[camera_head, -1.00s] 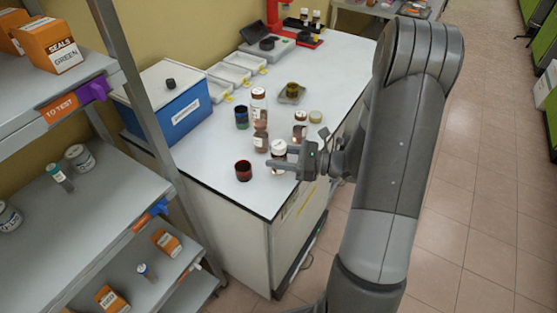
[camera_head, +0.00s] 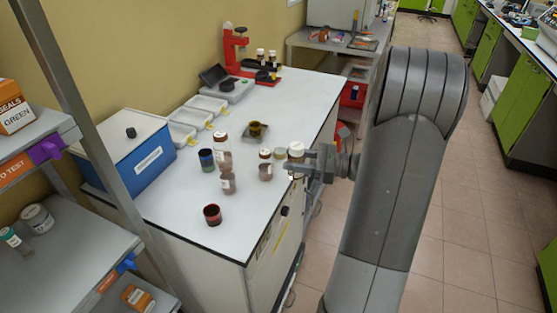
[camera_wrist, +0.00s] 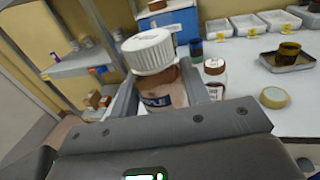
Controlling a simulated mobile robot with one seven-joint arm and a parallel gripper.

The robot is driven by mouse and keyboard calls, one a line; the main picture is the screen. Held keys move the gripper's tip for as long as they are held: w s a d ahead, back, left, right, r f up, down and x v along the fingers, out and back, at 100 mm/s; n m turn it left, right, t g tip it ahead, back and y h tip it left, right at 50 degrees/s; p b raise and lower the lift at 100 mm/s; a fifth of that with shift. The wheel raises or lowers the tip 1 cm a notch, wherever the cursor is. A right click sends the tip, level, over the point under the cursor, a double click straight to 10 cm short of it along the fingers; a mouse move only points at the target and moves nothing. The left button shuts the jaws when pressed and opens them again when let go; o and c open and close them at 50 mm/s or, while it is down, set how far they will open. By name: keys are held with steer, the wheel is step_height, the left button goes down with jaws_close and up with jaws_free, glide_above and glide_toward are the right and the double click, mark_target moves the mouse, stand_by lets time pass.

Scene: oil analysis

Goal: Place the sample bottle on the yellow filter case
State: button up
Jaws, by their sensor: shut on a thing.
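My gripper (camera_head: 297,164) is shut on the sample bottle (camera_head: 296,147), which has a ribbed white cap. In the wrist view the bottle (camera_wrist: 158,70) sits between my fingers, upright or slightly tilted, with its label partly hidden by the gripper. The yellow filter case looks like the round, flat pale-yellow piece (camera_wrist: 273,97) on the white bench, right of the bottle in the wrist view and apart from it. In the head view this case (camera_head: 281,154) shows just left of the held bottle, and its top looks bare.
A metal tray (camera_wrist: 268,60) bears a dark yellow cup (camera_wrist: 289,52). The bench front (camera_head: 225,245) is clear.

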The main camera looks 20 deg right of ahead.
steer(key=w+d+r+m+t+h, duration=0.3)
steer(key=w+d+m+t+h, duration=0.2)
steer(key=w+d, duration=0.75)
glide_above(280, 151)
step_height(280, 151, down, 8)
steer(key=shift+w+r, duration=0.1)
steer(key=shift+r, duration=0.15)
steer(key=shift+f, duration=1.9)
steer(key=shift+f, duration=0.15)
steer(key=o, duration=1)
